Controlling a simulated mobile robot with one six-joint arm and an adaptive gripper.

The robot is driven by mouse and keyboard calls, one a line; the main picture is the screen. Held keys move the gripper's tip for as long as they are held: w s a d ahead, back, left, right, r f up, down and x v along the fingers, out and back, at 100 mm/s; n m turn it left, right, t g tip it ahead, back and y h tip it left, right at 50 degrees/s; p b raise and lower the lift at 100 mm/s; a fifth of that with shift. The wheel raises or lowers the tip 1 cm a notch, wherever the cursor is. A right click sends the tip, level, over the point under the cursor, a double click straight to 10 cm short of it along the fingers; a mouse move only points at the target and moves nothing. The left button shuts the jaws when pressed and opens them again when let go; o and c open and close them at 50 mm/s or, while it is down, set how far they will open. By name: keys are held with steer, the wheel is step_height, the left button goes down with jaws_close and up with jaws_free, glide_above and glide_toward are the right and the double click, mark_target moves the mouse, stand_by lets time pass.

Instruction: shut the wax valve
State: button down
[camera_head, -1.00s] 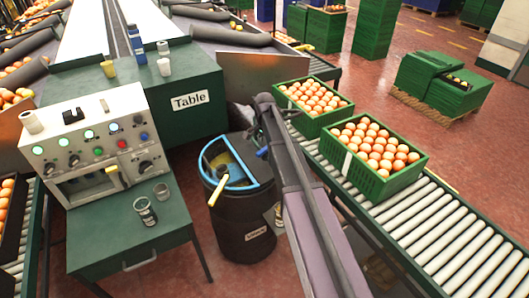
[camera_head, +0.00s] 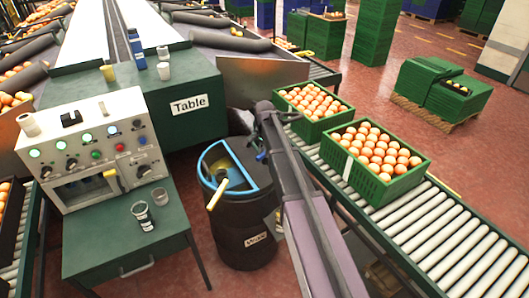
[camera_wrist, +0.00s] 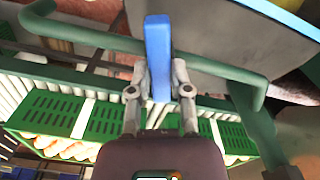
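A dark barrel (camera_head: 243,237) with a blue rim and a yellow handle stands beside the green table; its label is too small to read surely. A small blue part (camera_head: 261,156) shows behind its rim, next to my arm. In the wrist view a blue lever (camera_wrist: 157,50) stands upright between the two fingers of my gripper (camera_wrist: 159,68). The fingers appear closed on its sides. It is probably the wax valve's handle. A dark green pipe (camera_wrist: 85,40) runs behind it.

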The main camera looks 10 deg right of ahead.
stand_by(0.3)
steer(key=shift+m, duration=2)
steer(key=c, duration=0.6)
jaws_free()
steer(key=shift+o, duration=0.2)
steer(key=shift+n, duration=0.4)
